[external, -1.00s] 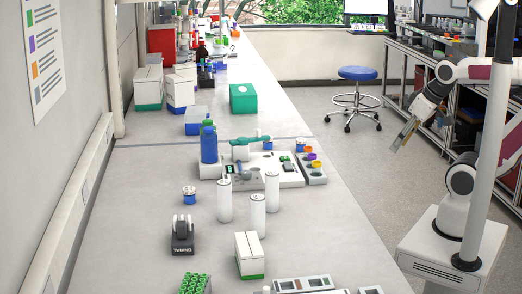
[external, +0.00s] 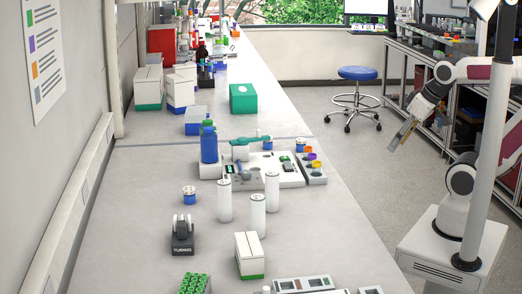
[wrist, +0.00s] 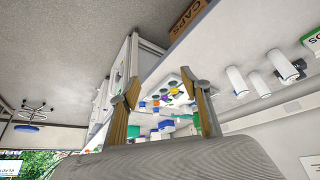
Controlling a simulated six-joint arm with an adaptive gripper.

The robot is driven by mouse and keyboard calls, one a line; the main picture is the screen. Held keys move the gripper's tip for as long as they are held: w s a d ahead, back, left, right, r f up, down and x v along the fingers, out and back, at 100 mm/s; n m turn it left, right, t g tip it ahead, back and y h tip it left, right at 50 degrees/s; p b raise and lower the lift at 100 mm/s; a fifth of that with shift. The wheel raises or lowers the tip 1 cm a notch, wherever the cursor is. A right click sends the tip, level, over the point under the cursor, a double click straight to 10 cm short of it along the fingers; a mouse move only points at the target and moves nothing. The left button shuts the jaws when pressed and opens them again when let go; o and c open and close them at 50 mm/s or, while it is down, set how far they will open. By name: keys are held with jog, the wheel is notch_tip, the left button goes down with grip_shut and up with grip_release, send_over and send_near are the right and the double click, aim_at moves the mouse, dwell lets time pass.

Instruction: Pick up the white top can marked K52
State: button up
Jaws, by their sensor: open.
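Three white cylindrical cans stand upright on the bench: a left can (external: 225,201), a front can (external: 258,216) and a right can (external: 272,190). Their marks are too small to read, so I cannot tell which is K52. The cans also show at the right of the wrist view, as one white can (wrist: 236,81), another (wrist: 259,84) and a third (wrist: 281,65). My gripper (external: 402,137) is open and empty, over the floor to the right of the bench, well away from the cans. Its two fingers (wrist: 162,97) stand apart in the wrist view.
A white-and-green box (external: 250,256) stands in front of the cans. A black tubing holder (external: 182,236) and a small blue-banded jar (external: 189,195) are to their left. A blue bottle (external: 209,143) and white equipment (external: 290,178) stand behind. The blue stool (external: 358,74) is on the floor.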

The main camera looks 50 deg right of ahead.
jog(key=w+a+f+n+t+y, duration=0.1)
jog(key=w+a+n+t, duration=0.3)
jog(key=w, duration=0.6)
jog(key=w+a+n+y, duration=0.1)
jog(key=w+a+n, duration=0.1)
jog(key=w+a, duration=0.65)
jog(key=n+g+y, duration=0.3)
jog(key=n+y, duration=0.3)
jog(key=y, duration=0.4)
send_near(258, 205)
jog(key=w+f, duration=0.2)
jog(key=w, duration=0.1)
jog(key=shift+s+a+r, duration=0.1)
jog(key=shift+s+r, duration=0.1)
jog(key=shift+s, duration=0.05)
jog(key=shift+x, duration=1.3)
jog(key=shift+f, duration=0.1)
jog(key=shift+x, duration=2.6)
